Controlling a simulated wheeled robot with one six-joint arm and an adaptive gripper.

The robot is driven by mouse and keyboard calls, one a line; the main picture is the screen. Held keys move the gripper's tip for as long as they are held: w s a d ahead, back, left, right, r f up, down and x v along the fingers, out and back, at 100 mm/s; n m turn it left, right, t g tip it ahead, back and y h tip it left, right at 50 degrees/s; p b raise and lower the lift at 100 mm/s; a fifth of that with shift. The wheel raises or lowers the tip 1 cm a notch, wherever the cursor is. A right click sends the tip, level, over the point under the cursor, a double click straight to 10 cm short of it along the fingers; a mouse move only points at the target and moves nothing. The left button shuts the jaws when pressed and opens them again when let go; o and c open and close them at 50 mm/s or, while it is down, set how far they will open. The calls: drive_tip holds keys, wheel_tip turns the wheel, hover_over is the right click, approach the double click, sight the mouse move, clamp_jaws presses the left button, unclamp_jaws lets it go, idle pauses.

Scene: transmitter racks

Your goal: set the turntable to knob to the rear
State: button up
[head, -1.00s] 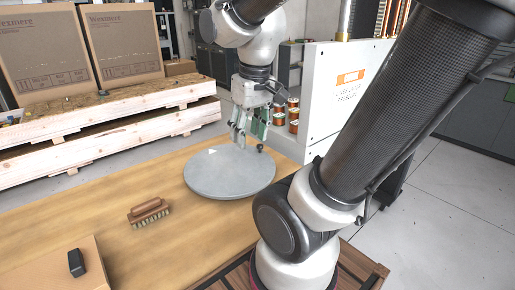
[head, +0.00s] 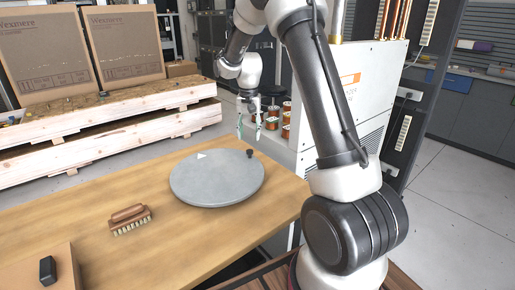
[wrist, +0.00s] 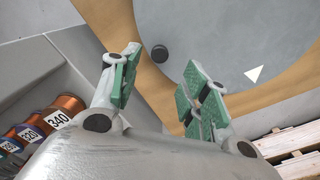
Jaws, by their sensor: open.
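The turntable (head: 215,183) is a round grey disc on the wooden table. A white triangle (head: 201,156) is marked near its far rim. Its small black knob (head: 249,153) stands near the rim at the far right. My gripper (head: 248,133) is open and empty, raised above and beyond the knob, past the disc's edge. In the wrist view, the gripper's green-padded fingers (wrist: 155,88) are spread apart. The knob (wrist: 159,53) shows beyond the gap between them, apart from both. The turntable (wrist: 225,35) and its white triangle (wrist: 254,75) show there too.
A brush (head: 130,219) lies left of the turntable. A black object (head: 47,269) sits on a box (head: 58,283) at the front left. Copper-coloured spools (head: 286,122) and a white cabinet (head: 345,95) stand at the right. Cartons (head: 125,45) rest on pallets behind.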

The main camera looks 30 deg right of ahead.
sight(250, 150)
wheel_tip(250, 150, down, 7)
idle(0.3)
clamp_jaws()
